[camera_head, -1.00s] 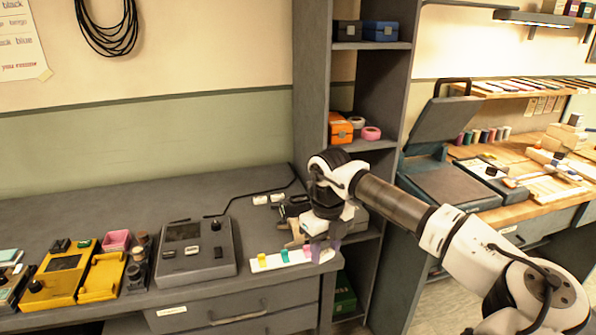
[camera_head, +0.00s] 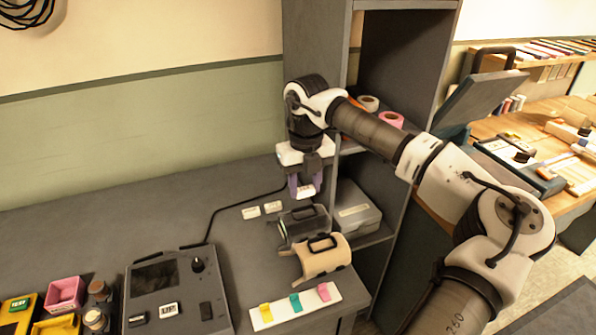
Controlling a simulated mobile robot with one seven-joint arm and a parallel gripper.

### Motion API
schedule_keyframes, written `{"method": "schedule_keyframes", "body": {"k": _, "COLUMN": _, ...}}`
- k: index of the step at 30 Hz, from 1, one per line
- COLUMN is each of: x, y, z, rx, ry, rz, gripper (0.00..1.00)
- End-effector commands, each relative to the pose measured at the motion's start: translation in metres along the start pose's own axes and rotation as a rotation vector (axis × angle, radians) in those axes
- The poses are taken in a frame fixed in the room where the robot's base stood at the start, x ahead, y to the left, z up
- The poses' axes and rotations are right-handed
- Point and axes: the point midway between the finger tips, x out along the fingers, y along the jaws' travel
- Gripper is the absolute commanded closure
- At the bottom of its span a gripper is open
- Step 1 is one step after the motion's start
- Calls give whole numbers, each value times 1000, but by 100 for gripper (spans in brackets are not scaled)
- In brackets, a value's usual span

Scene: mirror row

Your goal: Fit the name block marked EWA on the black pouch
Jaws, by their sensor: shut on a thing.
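My gripper (camera_head: 307,190) points down above the grey bench. It is shut on a small block (camera_head: 306,191) that shows white with purple at the sides; no lettering on it is readable. The black pouch (camera_head: 300,223), dark with a handle on top, lies on the bench just below the gripper, apart from the held block. A beige pouch (camera_head: 322,262) with a dark handle lies in front of it. Two small white labels (camera_head: 250,212) lie on the bench left of the black pouch; their lettering is too small to read.
A white strip (camera_head: 280,311) with yellow, teal and pink pieces lies at the bench's front edge. A dark grey device (camera_head: 183,262) stands at left, with a cable behind. A grey case (camera_head: 355,215) and tall shelf (camera_head: 410,55) are to the right.

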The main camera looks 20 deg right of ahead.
Motion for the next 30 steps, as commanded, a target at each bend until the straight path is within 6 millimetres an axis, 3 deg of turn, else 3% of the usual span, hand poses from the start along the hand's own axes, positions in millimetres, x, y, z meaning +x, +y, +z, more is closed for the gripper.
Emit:
{"method": "schedule_keyframes", "body": {"k": 18, "x": 44, "y": 0, "z": 0, "rx": 0, "ry": 1, "rz": 1, "gripper": 82}}
{"method": "schedule_keyframes", "body": {"k": 30, "x": 47, "y": 0, "z": 0, "rx": -1, "ry": 0, "rz": 0, "gripper": 82}}
